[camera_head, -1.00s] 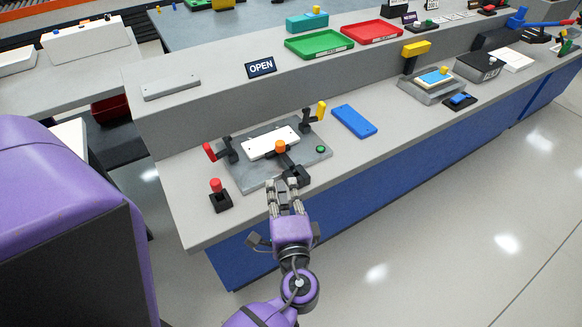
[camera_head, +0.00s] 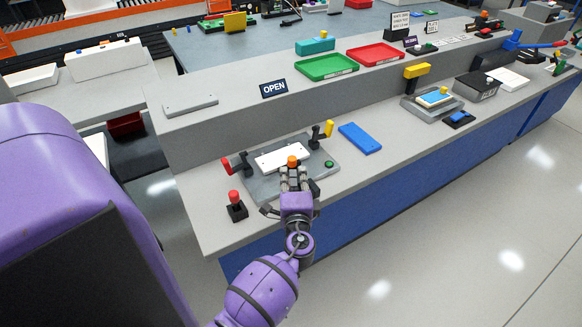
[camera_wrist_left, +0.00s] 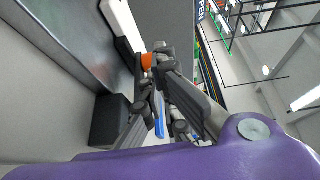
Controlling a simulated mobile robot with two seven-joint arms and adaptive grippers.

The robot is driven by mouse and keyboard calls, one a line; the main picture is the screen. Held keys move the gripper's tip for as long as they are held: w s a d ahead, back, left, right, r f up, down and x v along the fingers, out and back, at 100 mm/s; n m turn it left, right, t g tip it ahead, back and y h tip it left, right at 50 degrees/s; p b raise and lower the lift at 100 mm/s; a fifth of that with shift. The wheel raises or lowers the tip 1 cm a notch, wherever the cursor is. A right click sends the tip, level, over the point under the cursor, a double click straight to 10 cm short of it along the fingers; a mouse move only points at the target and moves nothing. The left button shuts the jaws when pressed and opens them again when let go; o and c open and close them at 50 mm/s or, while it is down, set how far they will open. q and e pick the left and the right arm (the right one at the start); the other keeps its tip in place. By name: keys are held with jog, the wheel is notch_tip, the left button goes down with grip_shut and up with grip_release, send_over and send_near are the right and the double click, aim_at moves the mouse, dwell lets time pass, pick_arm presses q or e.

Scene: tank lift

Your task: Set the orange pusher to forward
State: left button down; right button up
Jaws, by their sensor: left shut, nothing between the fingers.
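The orange pusher knob (camera_head: 292,161) stands at the front edge of a white plate (camera_head: 280,155) on the grey fixture base (camera_head: 262,187). My left gripper (camera_head: 292,175) is shut and empty, with its fingertips right at the near side of the pusher. Its fingers hide the pusher's lower part and mount in the head view. In the left wrist view, the orange knob (camera_wrist_left: 147,61) shows just beyond the left gripper's fingers (camera_wrist_left: 155,75). I cannot tell whether they touch. My right gripper is not in view.
Red-handled clamp (camera_head: 228,165) and yellow-handled clamp (camera_head: 327,130) flank the white plate. A green button (camera_head: 329,164) is on the base's right. A red-topped joystick (camera_head: 235,205) stands left. A blue plate (camera_head: 360,138) lies right on the counter.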

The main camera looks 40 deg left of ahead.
pick_arm(q)
jog(key=shift+x, duration=1.05)
jog(key=shift+w+a, duration=0.15)
jog(key=shift+w, duration=0.05)
